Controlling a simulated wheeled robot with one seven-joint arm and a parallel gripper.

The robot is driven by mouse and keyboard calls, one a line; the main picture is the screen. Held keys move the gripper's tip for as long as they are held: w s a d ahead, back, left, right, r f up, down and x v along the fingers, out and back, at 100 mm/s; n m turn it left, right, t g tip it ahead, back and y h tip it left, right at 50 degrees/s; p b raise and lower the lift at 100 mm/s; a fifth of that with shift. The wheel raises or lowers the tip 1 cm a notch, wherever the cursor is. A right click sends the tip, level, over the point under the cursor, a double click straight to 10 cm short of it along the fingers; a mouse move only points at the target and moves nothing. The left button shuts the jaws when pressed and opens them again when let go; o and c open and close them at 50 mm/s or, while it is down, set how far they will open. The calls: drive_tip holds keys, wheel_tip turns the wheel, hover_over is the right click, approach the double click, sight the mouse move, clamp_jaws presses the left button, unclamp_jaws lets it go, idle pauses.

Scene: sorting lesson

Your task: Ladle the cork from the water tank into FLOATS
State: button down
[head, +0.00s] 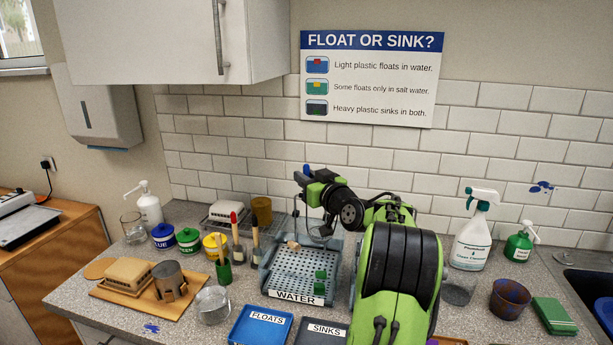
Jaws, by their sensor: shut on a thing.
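My gripper (306,182) is above the back left of the water tank. It is shut on a thin upright tool with a blue end, apparently the ladle (295,216), whose shaft runs down toward the tank. The tan cork (293,245) is in the left back part of the grey tank labelled WATER (297,298), close to the lower end of the shaft. I cannot tell whether it rests in the ladle's bowl. The blue FLOATS tray (243,335) stands in front of the tank, to its left, and its visible part looks empty.
A dark SINKS tray (310,335) adjoins FLOATS. A glass bowl (213,305), a green cup (224,271) and brushes (237,243) stand left of the tank. My arm hides the counter to its right.

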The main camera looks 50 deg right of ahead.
drive_tip(key=shift+f+b, duration=1.9)
drive_tip(key=shift+f, duration=1.35)
drive_tip(key=shift+w+a+f+p, duration=1.15)
drive_tip(key=shift+w+a+p, duration=0.7)
drive_tip(key=shift+w, duration=1.65)
wheel_tip(320, 180, up, 15)
drive_tip(key=p, duration=0.8)
drive_tip(key=shift+s, duration=0.2)
drive_tip(key=shift+d+f, duration=0.1)
